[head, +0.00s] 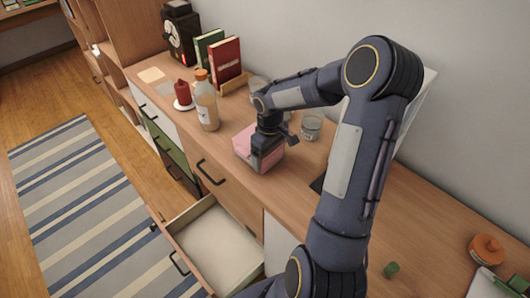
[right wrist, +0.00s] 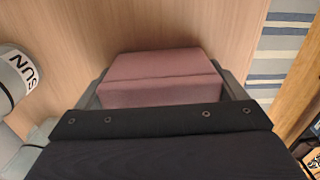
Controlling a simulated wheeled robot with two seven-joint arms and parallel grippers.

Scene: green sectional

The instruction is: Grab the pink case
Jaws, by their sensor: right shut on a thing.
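The pink case (head: 243,143) is a small box on the wooden cabinet top, near its front edge above the dark drawer handles. My right gripper (head: 266,158) reaches down over it from above and is shut on it. In the right wrist view the pink case (right wrist: 165,75) sits between the two grey fingers, one on each side. Part of the case is hidden behind the gripper body. Whether its underside touches the cabinet top I cannot tell. My left gripper is not in view.
A bottle with an orange cap (head: 206,105) and a red candle (head: 184,94) stand to the left. A glass (head: 311,127) stands close on the right. Books (head: 226,62) are behind. An open drawer (head: 212,245) juts out below.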

